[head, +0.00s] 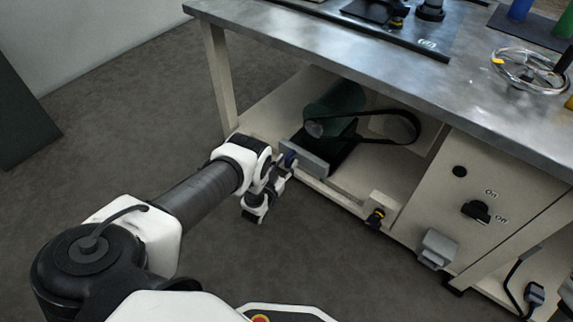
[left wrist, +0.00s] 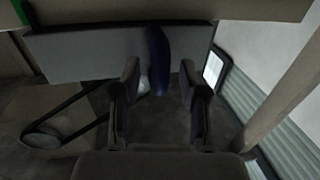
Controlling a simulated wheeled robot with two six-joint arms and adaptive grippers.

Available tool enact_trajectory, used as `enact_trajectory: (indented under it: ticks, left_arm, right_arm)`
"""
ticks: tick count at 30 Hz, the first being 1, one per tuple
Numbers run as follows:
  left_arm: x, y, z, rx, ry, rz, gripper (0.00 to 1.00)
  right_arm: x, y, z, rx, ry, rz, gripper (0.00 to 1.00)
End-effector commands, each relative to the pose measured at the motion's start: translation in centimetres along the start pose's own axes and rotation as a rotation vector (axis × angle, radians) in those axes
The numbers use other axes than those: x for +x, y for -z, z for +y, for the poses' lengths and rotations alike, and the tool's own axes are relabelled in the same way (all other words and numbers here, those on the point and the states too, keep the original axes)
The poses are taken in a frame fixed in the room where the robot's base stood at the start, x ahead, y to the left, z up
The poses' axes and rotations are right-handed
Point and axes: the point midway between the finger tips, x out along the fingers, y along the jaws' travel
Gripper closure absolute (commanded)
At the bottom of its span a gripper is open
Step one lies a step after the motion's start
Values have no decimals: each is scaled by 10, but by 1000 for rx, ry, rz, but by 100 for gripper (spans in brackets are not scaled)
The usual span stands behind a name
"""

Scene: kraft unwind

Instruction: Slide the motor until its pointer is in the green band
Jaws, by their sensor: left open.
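The dark green motor (head: 338,102) sits on the shelf under the bench, with a black belt (head: 392,118) running right from it. A grey plate (head: 304,157) stands at the shelf's front edge below the motor; it also shows in the left wrist view (left wrist: 85,55). A blue handle (head: 290,159) sticks out from the plate. My left gripper (head: 279,174) is open in front of the plate. In the left wrist view the blue handle (left wrist: 158,60) shows between its two fingers; I cannot tell whether they touch it. The pointer cannot be made out. A bit of green (left wrist: 23,12) shows at the top left there.
The metal bench top (head: 340,45) overhangs the shelf. A black and yellow knob on a small block (head: 376,214) sits right along the shelf's front edge. An On/Off switch (head: 476,211) is on the cabinet panel. A bench leg (head: 218,80) stands left. The floor in front is clear.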

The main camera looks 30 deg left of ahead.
Motion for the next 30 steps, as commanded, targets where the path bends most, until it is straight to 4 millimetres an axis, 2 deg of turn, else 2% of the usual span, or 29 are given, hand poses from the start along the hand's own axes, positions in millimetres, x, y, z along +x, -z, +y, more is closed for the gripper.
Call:
enact_trajectory:
  ticks: [3, 9, 11, 12, 13, 26, 27, 29, 30]
  left_arm:
    - [8, 0, 0, 0, 0, 1, 57]
    - [8, 1, 0, 0, 0, 0, 57]
    - [8, 1, 0, 0, 0, 0, 78]
    - [8, 1, 0, 0, 0, 0, 92]
    - [8, 1, 0, 0, 0, 0, 100]
    - [7, 1, 5, 0, 0, 1, 100]
    - [7, 1, 5, 0, 0, 1, 79]
    - [7, 1, 5, 0, 0, 1, 58]
    - [7, 1, 5, 0, 0, 1, 57]
  right_arm:
    - [4, 0, 0, 0, 0, 1, 60]
    - [3, 0, 0, 0, 0, 1, 60]
    - [3, 0, 0, 0, 0, 1, 60]
    - [3, 0, 0, 0, 0, 1, 60]
    - [3, 0, 0, 0, 0, 1, 60]
    - [2, 0, 0, 0, 0, 1, 60]
    - [2, 0, 0, 0, 0, 1, 60]
    - [2, 0, 0, 0, 0, 1, 60]
    - [2, 0, 0, 0, 0, 1, 60]
